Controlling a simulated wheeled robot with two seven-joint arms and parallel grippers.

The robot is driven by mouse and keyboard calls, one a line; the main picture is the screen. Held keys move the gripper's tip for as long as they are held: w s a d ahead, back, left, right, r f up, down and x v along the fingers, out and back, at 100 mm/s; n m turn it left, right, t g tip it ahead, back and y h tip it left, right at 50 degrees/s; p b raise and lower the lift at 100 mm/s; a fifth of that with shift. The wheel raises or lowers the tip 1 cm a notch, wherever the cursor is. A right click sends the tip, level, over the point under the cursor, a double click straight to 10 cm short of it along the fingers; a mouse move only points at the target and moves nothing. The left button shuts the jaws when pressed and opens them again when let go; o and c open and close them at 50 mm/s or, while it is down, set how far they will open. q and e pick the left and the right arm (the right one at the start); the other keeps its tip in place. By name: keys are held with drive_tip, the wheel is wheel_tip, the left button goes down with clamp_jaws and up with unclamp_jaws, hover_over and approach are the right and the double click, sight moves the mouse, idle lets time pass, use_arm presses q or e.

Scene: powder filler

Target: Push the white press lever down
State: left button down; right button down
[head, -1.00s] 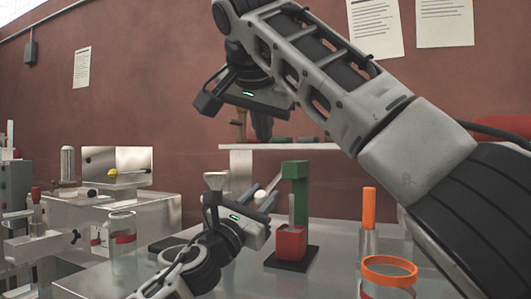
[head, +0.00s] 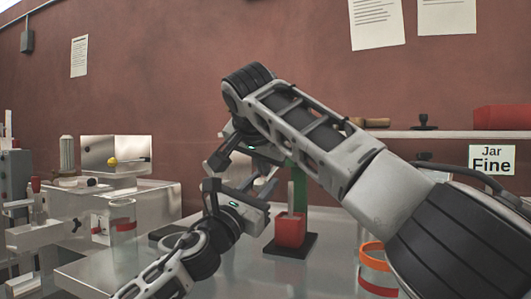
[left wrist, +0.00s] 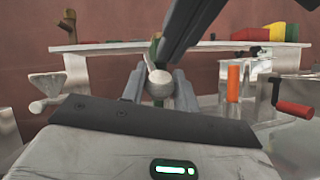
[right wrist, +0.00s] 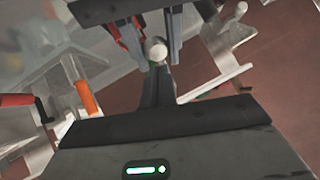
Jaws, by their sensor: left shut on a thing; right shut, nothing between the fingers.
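The press has a green column (head: 301,185) on a black base (head: 290,245), with a red container (head: 290,230) standing on the base. A round white knob (left wrist: 159,86), which looks like the lever's end, sits between my left gripper's fingers; it also shows in the right wrist view (right wrist: 158,50). My left gripper (head: 262,188) is shut on this knob. My right gripper (right wrist: 157,85) is shut and empty, its fingertips close to the knob; I cannot tell if they touch it. In the head view my right arm hides the lever and the column's top.
A clear jar with a red band (head: 122,235) stands left on the table. At right are an orange-rimmed jar (head: 372,258) and, in the left wrist view, an orange-handled tool (left wrist: 234,85). A shelf (head: 430,134) runs along the wall.

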drive_tip(key=shift+f, duration=0.25)
